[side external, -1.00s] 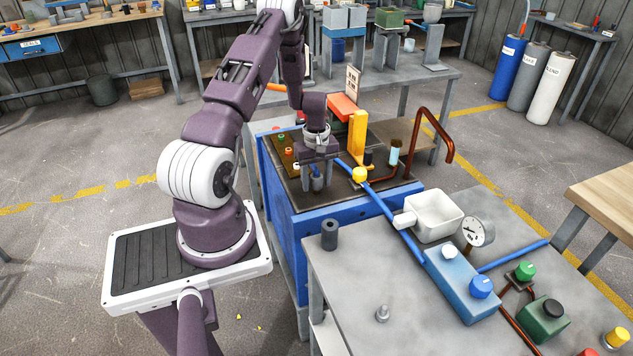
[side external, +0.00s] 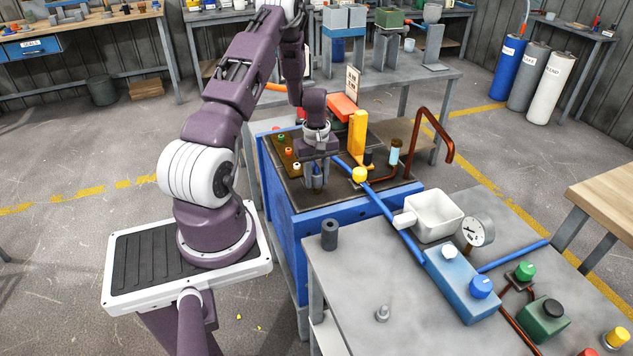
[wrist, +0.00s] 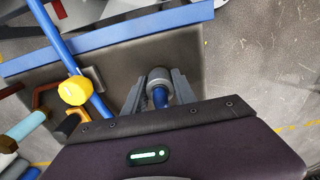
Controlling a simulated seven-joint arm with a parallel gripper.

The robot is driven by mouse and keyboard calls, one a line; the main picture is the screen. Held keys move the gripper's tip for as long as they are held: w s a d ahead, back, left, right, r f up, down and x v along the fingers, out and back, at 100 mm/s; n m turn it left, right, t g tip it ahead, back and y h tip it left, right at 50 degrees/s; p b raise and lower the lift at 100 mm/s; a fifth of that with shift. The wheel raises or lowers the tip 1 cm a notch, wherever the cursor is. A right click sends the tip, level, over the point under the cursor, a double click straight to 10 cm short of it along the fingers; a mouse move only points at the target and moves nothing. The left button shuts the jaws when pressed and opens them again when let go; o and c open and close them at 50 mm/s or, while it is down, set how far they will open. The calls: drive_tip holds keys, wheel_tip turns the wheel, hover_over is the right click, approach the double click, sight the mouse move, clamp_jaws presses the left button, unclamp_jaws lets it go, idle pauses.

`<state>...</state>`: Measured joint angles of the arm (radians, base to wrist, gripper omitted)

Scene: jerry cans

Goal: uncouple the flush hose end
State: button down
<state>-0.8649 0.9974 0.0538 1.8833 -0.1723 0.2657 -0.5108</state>
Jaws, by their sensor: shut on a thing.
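My gripper (side external: 317,184) points down over the dark top of the blue cabinet (side external: 300,203). In the wrist view its two fingers (wrist: 159,82) are shut on the flush hose end, a grey round collar (wrist: 159,74) with a blue part (wrist: 160,97). The blue part runs back under my gripper's body, which hides the rest. In the side view the fingers hide most of the hose end. I cannot tell whether it touches the cabinet top. A blue hose (side external: 393,222) runs past a yellow knob (side external: 359,174) toward the gripper.
A copper pipe loop (side external: 436,135) stands farther right. Several coloured fittings line the cabinet's left side.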

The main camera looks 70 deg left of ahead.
sight(317, 167)
drive_tip(key=shift+r, duration=0.25)
drive_tip(key=shift+r, duration=2.5)
